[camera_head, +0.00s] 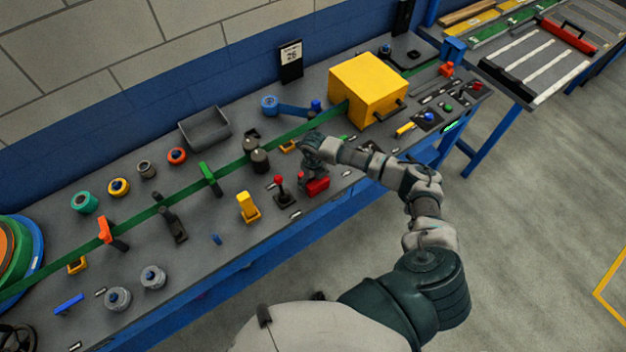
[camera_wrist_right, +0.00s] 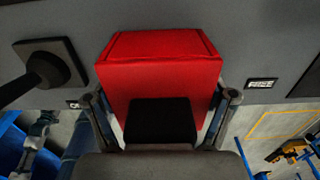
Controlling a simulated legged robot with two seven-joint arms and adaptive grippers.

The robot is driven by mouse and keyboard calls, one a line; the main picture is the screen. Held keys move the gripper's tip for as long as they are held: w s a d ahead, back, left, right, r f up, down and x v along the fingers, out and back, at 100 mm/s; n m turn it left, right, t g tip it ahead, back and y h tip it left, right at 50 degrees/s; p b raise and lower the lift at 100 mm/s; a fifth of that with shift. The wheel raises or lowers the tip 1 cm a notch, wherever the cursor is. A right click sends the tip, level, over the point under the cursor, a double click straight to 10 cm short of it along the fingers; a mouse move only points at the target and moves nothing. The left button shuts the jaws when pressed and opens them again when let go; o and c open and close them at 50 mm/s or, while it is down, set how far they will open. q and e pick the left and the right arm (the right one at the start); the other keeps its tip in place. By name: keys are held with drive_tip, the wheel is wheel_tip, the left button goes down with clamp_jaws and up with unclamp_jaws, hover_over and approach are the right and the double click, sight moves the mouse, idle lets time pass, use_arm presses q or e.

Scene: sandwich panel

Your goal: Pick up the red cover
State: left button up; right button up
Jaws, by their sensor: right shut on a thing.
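The red cover (camera_head: 317,186) is a small red box-like piece near the front edge of the workbench in the head view. In the right wrist view the red cover (camera_wrist_right: 160,60) fills the middle, between the two fingers. My right gripper (camera_head: 312,174) reaches down over it from above and hides part of it. In the wrist view my right gripper (camera_wrist_right: 160,108) is shut on the cover, one finger at each side. A black pad shows in front of the cover's lower face. I cannot tell whether the cover touches the bench. My left gripper is not in view.
A black-based joystick with a red knob (camera_head: 280,183) stands just left of the cover. A yellow box (camera_head: 368,88) sits behind to the right. A yellow switch (camera_head: 248,207) stands further left. A green strip runs along the bench (camera_head: 210,222).

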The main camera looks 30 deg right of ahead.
drive_tip(key=shift+d+r, duration=0.1)
drive_tip(key=shift+r, duration=0.55)
drive_tip(key=shift+s+a+r+b, duration=0.1)
drive_tip(key=shift+s+r+b, duration=0.1)
drive_tip(key=shift+r, duration=0.3)
drive_tip(key=shift+s+a+r+b, duration=0.1)
drive_tip(key=shift+r+b, duration=0.1)
drive_tip(key=shift+r, duration=0.3)
drive_tip(key=s+a+b, duration=0.1)
drive_tip(key=s+a, duration=0.1)
drive_tip(key=s, duration=0.5)
drive_tip(key=s+a+r+b, duration=0.1)
drive_tip(key=s+a, duration=0.1)
drive_tip(key=s, duration=0.5)
drive_tip(key=shift+s+a+r, duration=0.3)
drive_tip(key=shift+a, duration=0.1)
wheel_tip(320, 180, up, 7)
drive_tip(key=p, duration=0.4)
